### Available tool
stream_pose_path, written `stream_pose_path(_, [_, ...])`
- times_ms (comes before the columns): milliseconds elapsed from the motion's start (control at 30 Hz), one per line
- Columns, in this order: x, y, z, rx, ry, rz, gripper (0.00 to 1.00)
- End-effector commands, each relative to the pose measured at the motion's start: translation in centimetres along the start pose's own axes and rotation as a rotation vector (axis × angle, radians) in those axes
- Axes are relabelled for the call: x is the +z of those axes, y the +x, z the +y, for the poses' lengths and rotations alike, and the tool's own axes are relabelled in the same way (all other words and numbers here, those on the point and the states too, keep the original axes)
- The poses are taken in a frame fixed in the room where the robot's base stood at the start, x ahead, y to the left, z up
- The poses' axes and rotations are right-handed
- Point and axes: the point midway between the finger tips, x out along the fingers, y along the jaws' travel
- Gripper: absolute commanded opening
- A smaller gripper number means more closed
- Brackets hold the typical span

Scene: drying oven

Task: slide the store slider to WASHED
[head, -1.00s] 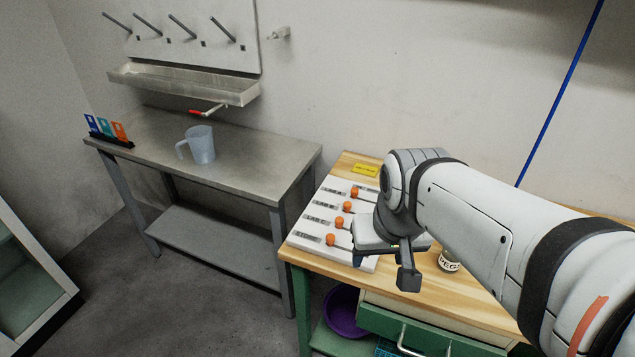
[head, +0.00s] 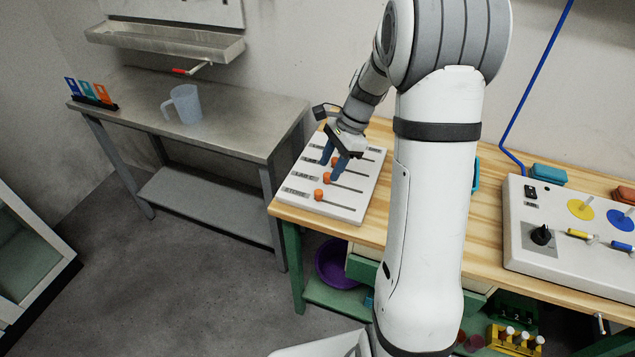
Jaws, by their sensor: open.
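The white slider board (head: 350,205) lies on the near left end of the wooden bench. It has several rows, each with a label, a dark slot and an orange knob. The front row, labelled STORE in the earlier picture, has its orange knob (head: 318,194) at the left end of its slot, beside the label. No WASHED marking can be read. My gripper (head: 330,170) is open, its blue fingers pointing down over the middle rows, behind the store knob. One fingertip overlaps the second-row knob (head: 327,178) in view; contact cannot be told. The fingers partly hide the back rows.
A control box (head: 560,240) with dials and levers stands on the bench (head: 480,235) at the right. A metal table (head: 235,130) with a jug (head: 187,104) stands at the left. A purple bowl (head: 335,264) is below the bench. My arm hides the bench's middle.

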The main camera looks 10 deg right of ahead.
Motion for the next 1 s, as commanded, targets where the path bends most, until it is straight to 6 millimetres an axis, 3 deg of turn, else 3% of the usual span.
stream_pose_path(500, [-0.4, 6.8, 0.1, 0.000, 0.013, -0.002, 0.43])
stream_pose_path(867, [-0.5, 7.5, 0.1, -0.003, 0.012, 0.000, 0.43])
stream_pose_path(1000, [-0.5, 7.5, 0.1, -0.003, 0.013, 0.000, 0.33])
